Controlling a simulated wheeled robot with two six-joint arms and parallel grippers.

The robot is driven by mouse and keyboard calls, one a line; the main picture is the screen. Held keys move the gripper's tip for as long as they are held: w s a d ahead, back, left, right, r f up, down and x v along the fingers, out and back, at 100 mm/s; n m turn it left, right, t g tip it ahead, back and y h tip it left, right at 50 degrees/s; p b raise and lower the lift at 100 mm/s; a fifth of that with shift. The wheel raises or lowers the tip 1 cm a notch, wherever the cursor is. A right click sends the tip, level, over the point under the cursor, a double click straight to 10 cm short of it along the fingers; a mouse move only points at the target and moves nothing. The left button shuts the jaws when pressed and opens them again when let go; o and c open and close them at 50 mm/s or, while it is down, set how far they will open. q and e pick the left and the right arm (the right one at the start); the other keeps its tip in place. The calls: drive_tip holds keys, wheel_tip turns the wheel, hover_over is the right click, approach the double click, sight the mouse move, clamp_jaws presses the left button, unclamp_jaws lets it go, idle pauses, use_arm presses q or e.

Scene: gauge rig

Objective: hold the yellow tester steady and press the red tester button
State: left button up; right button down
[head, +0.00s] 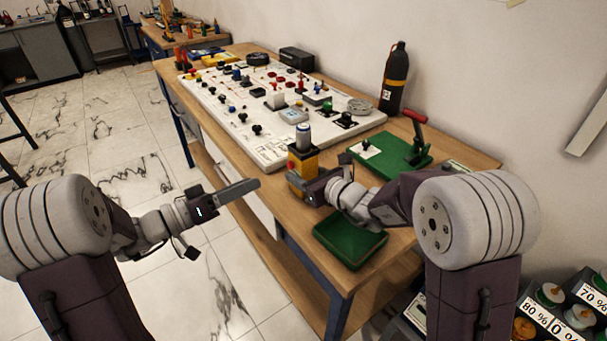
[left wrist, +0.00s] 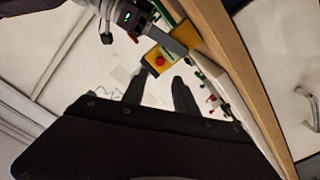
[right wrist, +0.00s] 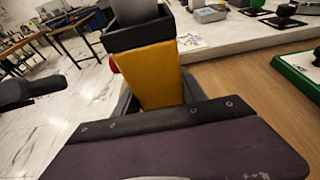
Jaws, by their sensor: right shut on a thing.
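The yellow tester (head: 302,166), with a black collar and a grey cylinder on top, stands upright at the table's front edge. My right gripper (head: 306,190) is shut on its body; the right wrist view shows the yellow body (right wrist: 150,78) between the fingers. The red tester button (head: 291,165) is on the side facing my left arm. It also shows in the left wrist view (left wrist: 159,61) and at the left edge of the tester in the right wrist view (right wrist: 114,65). My left gripper (head: 250,187) is empty, fingers apart, left of the tester and short of the button.
A white board (head: 262,150) with many knobs lies behind the tester. A green tray (head: 349,243) sits at the near table edge. A green base with a red-handled lever (head: 415,135) and a dark bottle (head: 394,80) stand right. The space between left gripper and button looks clear.

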use_arm(q)
clamp_jaws()
idle(1.5)
